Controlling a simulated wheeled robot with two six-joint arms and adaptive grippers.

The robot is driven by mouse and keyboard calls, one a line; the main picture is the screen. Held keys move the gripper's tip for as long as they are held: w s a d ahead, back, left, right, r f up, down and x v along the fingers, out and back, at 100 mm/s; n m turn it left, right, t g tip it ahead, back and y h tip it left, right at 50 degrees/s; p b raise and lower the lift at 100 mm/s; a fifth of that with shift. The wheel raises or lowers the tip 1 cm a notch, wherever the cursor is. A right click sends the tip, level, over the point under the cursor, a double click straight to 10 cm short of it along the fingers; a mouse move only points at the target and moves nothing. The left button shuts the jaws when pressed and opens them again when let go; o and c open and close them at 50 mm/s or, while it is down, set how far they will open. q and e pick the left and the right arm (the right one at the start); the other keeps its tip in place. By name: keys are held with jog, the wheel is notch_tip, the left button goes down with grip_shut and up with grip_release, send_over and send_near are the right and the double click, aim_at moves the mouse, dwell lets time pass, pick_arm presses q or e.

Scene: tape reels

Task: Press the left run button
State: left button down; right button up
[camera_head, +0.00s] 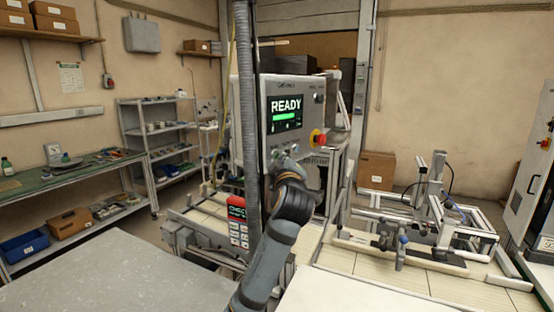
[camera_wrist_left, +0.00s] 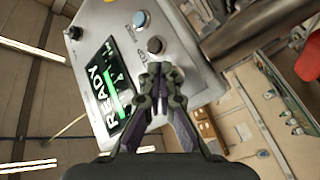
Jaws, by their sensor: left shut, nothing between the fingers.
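A grey control panel (camera_head: 287,90) with a lit READY screen (camera_head: 285,113) stands in the middle of the head view. In the left wrist view the READY screen (camera_wrist_left: 110,90) appears sideways. A blue button (camera_wrist_left: 141,19) and a dark button (camera_wrist_left: 156,45) sit on the panel face beside it. My left gripper (camera_wrist_left: 160,68) is shut and empty, its fingertips in front of the panel next to the dark button. Any button behind the fingertips is hidden, and I cannot tell whether they touch the panel. In the head view the left gripper (camera_head: 281,157) is at the panel's lower part. My right gripper is not in view.
A red emergency stop (camera_head: 318,138) sticks out at the panel's right edge. A vertical grey conduit (camera_head: 246,110) passes left of the panel. A red handheld unit (camera_head: 237,215) hangs below. A metal fixture (camera_head: 420,225) stands on the right bench.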

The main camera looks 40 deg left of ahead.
pick_arm(q)
jog(key=shift+a, duration=0.4)
dwell(0.7)
jog(key=shift+d, duration=0.1)
jog(key=shift+d+b, duration=0.3)
jog(key=shift+d, duration=0.4)
jog(key=d, duration=0.5)
jog(key=shift+s+b, duration=0.2)
jog(key=shift+b, duration=0.1)
dwell(0.7)
